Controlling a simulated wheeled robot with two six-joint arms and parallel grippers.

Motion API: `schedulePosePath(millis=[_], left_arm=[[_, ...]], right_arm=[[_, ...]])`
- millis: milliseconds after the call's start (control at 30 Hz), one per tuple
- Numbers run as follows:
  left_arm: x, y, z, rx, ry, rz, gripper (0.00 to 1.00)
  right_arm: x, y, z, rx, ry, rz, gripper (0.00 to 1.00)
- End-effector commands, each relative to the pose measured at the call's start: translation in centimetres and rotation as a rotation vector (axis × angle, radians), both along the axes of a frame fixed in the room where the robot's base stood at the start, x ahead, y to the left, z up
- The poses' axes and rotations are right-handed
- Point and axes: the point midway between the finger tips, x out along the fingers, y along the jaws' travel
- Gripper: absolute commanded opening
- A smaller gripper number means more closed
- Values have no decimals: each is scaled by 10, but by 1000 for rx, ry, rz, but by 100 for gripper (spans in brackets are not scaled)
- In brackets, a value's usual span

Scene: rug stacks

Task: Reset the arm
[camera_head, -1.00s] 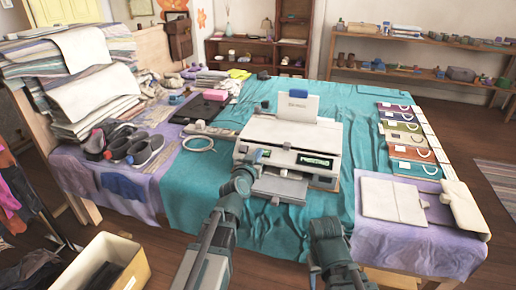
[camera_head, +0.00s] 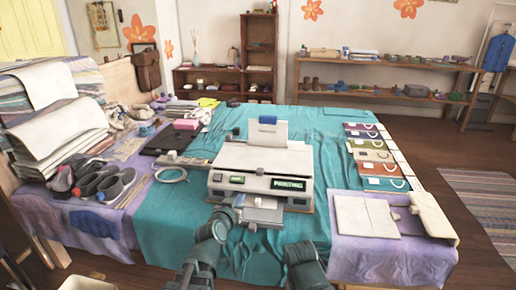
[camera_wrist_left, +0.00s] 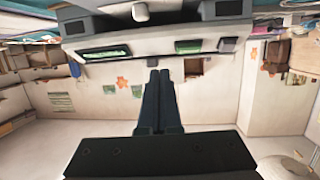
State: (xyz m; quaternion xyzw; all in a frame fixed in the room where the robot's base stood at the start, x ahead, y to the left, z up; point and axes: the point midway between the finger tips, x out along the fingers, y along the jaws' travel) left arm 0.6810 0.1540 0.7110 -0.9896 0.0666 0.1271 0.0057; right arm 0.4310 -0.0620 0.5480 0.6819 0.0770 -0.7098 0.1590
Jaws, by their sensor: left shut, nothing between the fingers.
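My left gripper (camera_head: 238,203) is just in front of the white printer (camera_head: 258,160), near the left side of its front tray. In the left wrist view its two dark fingers (camera_wrist_left: 160,78) are together with nothing between them. The printer shows upside down at the top of that view (camera_wrist_left: 150,45), apart from the fingertips. A green button (camera_head: 236,179) is on the printer's front left, and the lit green display (camera_head: 290,184) reads "PRINTING". A sheet (camera_head: 268,133) stands in the rear feeder. My right arm's dark link shows at bottom centre; its fingers do not show.
Colourful cards (camera_head: 372,155) lie to the right, with a white folder (camera_head: 365,216) in front of them. Shoes (camera_head: 95,185) and stacked rugs (camera_head: 55,125) are on the left. A coiled white cable (camera_head: 172,174) lies left of the printer. Teal cloth around the printer is mostly clear.

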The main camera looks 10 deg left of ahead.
Motion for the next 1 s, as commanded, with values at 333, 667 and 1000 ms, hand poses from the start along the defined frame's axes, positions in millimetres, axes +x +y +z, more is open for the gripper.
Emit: schedulePosePath(millis=[333,667,1000], left_arm=[[-121,-113,-130,155,738,-278,0],[-228,-100,-164,363,1220,-161,0],[-251,-91,-104,413,1315,-100,0]], right_arm=[[0,0,0,0,0,0,50],[0,0,0,0,0,0,50],[0,0,59,2,1,-1,50]])
